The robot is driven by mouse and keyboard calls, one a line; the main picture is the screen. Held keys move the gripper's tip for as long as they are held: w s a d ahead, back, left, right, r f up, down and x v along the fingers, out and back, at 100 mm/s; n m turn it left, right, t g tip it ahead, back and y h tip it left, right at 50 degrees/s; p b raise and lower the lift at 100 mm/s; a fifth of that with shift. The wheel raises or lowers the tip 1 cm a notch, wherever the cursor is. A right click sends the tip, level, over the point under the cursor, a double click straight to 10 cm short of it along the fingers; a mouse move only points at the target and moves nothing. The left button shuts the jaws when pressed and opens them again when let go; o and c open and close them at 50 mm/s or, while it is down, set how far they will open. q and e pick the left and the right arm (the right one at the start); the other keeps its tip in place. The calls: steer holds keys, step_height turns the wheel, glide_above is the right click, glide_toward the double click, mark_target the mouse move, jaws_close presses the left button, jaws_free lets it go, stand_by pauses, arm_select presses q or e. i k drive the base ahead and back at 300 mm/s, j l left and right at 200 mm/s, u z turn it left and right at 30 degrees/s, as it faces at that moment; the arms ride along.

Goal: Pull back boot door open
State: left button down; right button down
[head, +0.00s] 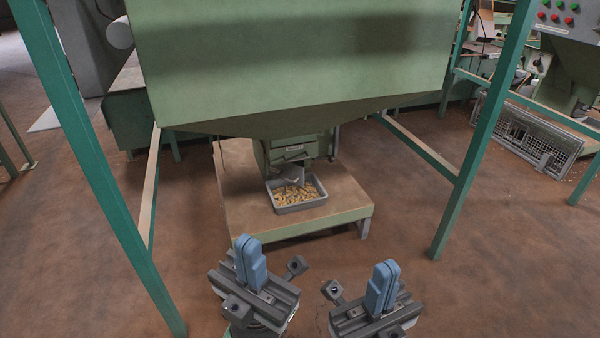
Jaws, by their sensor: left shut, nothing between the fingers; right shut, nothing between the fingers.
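The boot door (293,150) is a small green panel with a pale label, low on the green hopper (290,60), above the grey chute (291,172). The chute tilts down into a grey tray (300,208) of nuts. Whether the door is open or shut is too small to tell. My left gripper (249,262) is shut and empty, in front of the platform and lower left of the tray. My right gripper (382,287) is shut and empty, further right. Both have blue fingers pointing up and touch nothing.
The tray stands on a low brown platform (245,205) with a green front edge. Green posts stand at left (100,180) and right (484,130). A control panel (570,18) and a metal grille (535,135) are at the right. The brown floor between posts and platform is clear.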

mark_target(294, 174)
steer(key=i+l+z, duration=0.15)
steer(key=l+z, duration=0.3)
steer(key=i+l+z, duration=0.25)
steer(key=z, duration=0.2)
